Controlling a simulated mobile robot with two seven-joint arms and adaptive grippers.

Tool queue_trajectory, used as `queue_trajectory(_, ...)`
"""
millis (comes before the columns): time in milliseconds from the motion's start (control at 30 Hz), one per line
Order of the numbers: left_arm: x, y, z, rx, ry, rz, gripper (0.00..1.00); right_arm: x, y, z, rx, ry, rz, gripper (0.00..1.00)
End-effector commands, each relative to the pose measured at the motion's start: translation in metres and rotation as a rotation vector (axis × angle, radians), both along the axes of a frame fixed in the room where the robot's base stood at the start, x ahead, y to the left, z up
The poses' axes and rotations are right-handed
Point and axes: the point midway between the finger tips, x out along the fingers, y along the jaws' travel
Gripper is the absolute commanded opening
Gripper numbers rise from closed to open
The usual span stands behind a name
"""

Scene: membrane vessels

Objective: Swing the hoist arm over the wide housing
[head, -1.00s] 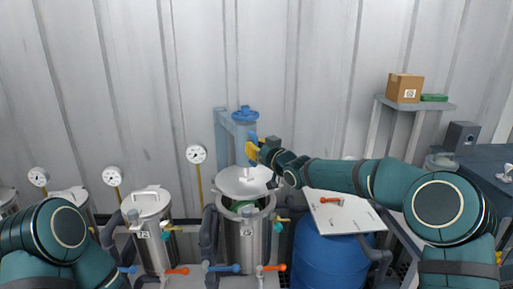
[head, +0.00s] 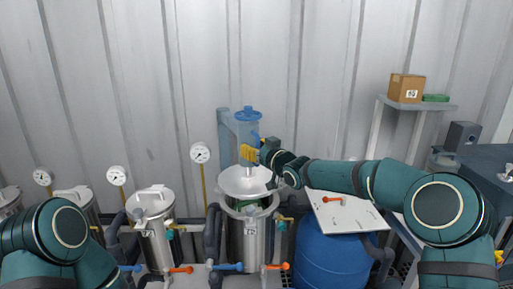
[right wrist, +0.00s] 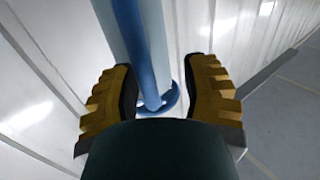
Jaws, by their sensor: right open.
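The blue hoist arm (head: 226,140) stands against the wall behind the wide steel housing (head: 249,240). A blue cap-like part (head: 247,113) tops it. The housing is open at the top, with green showing inside. A round silver lid (head: 236,183) is above its mouth, slightly back from the front rim. My right gripper (head: 249,153), with yellow finger pads, is above the lid, in front of the hoist. In the right wrist view its fingers (right wrist: 162,88) are apart, and a blue bar (right wrist: 133,40) with a ring shows between them; contact is unclear. My left gripper is out of view.
A narrower closed steel vessel (head: 153,228) stands to the left, with pressure gauges (head: 200,152) behind. A blue barrel (head: 330,260) under a white board (head: 345,213) stands to the right. Pipes and coloured valve handles run along the front. A cardboard box (head: 406,88) sits on a shelf.

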Motion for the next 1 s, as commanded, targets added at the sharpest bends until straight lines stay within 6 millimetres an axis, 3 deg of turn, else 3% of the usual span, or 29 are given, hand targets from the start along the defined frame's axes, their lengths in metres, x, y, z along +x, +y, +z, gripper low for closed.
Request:
queue_trajectory(367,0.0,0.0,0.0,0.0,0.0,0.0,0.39,-0.008,-0.01,0.001,0.0,-0.001,-0.006,0.46)
queue_trajectory(800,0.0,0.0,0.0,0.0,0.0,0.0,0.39,-0.075,-0.052,0.001,-0.002,-0.001,-0.005,0.46)
queue_trajectory(1000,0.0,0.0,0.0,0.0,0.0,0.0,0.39,-0.095,-0.063,0.001,-0.001,-0.001,-0.003,0.46)
